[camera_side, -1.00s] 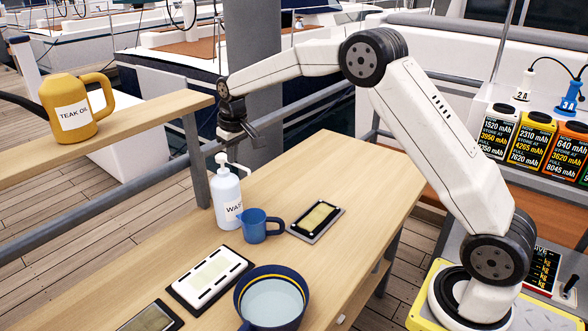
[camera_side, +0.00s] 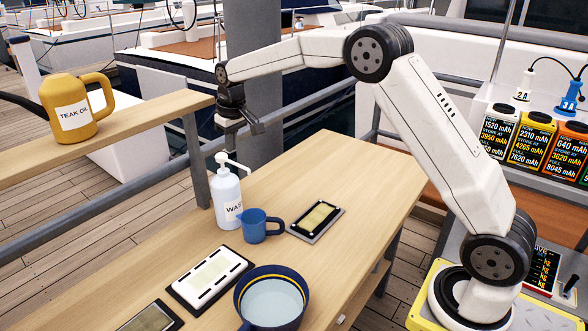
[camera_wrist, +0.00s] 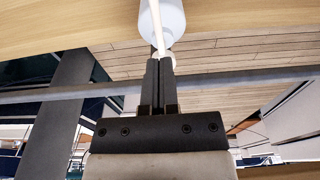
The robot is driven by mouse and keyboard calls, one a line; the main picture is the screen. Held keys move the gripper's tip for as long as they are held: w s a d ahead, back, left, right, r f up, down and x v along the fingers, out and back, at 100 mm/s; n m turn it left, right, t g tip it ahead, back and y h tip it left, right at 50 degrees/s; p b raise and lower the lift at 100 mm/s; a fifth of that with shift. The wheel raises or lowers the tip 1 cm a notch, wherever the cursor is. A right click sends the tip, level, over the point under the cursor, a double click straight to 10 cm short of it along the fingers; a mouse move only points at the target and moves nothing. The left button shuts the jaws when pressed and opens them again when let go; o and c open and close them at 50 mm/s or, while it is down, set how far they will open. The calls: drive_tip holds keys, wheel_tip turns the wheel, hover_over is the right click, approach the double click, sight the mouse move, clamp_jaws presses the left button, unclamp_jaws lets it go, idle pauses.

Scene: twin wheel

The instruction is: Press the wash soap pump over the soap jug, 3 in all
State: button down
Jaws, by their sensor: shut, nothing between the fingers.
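The wash soap pump bottle (camera_side: 227,198) is white with "WA…" on its label and stands upright on the bench. Its pump head (camera_side: 221,157) has a long spout pointing right. The blue soap jug (camera_side: 262,228) stands close to the bottle's right, below the spout's end; I cannot see inside it. My gripper (camera_side: 229,148) points down, just above the pump head, with a small gap that is hard to judge. In the wrist view my gripper (camera_wrist: 160,62) is shut and empty, with the white bottle (camera_wrist: 163,20) beyond the fingertips, partly hidden.
A yellow teak oil jug (camera_side: 75,112) stands on a raised shelf (camera_side: 150,128) at left. A framed pad (camera_side: 316,219) lies right of the blue jug. A white tray (camera_side: 210,277), another pad (camera_side: 148,319) and a dark blue bowl of water (camera_side: 271,297) are nearer the front.

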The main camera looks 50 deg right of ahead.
drive_tip(key=shift+r, duration=1.9)
drive_tip(key=shift+s, duration=0.1)
drive_tip(key=s+a+f, duration=0.1)
drive_tip(key=s+f, duration=0.3)
drive_tip(key=s, duration=0.6)
drive_tip(key=s+a+f, duration=0.1)
drive_tip(key=s+f, duration=0.3)
drive_tip(key=s, duration=0.6)
drive_tip(key=s+a+f, duration=0.2)
drive_tip(key=s+f, duration=0.2)
drive_tip(key=s, duration=0.6)
drive_tip(key=shift+f+t, duration=0.35)
drive_tip(key=shift+t, duration=0.05)
